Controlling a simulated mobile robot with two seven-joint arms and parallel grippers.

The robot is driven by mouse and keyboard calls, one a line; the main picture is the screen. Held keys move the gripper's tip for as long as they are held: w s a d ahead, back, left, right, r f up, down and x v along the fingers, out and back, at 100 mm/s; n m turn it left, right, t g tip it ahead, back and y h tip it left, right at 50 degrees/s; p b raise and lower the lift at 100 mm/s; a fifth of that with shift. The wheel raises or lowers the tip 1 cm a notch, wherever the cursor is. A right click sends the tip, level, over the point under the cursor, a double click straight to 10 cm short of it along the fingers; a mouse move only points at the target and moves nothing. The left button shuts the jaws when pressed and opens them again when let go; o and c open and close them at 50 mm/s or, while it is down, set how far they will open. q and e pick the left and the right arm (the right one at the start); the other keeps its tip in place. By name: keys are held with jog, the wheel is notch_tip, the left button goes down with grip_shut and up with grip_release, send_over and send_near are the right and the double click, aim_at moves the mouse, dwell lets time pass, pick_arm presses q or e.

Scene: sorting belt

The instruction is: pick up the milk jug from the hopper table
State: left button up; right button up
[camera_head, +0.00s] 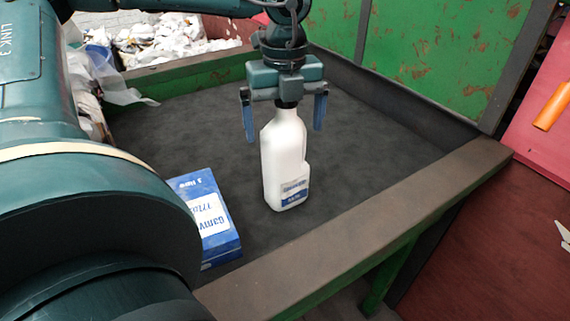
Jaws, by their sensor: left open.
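The milk jug (284,160) is white with a blue and white label low on its side. It stands upright on the dark surface of the hopper table (385,135). My left gripper (284,128) is directly above the jug, pointing down. Its two blue fingers are wide apart, one on each side of the jug's upper part, with visible gaps to it. The jug's top is hidden behind the gripper body. My right gripper is not in view.
A blue and white carton (222,245) lies left of the jug, partly hidden by my arm. The table has a raised brown front rim (350,240) and a green back panel (440,55). White litter (165,38) lies beyond the left edge. The table right of the jug is clear.

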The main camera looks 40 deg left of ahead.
pick_arm(q)
jog(key=shift+f, duration=0.15)
jog(key=c, duration=1.2)
jog(key=shift+o, duration=0.2)
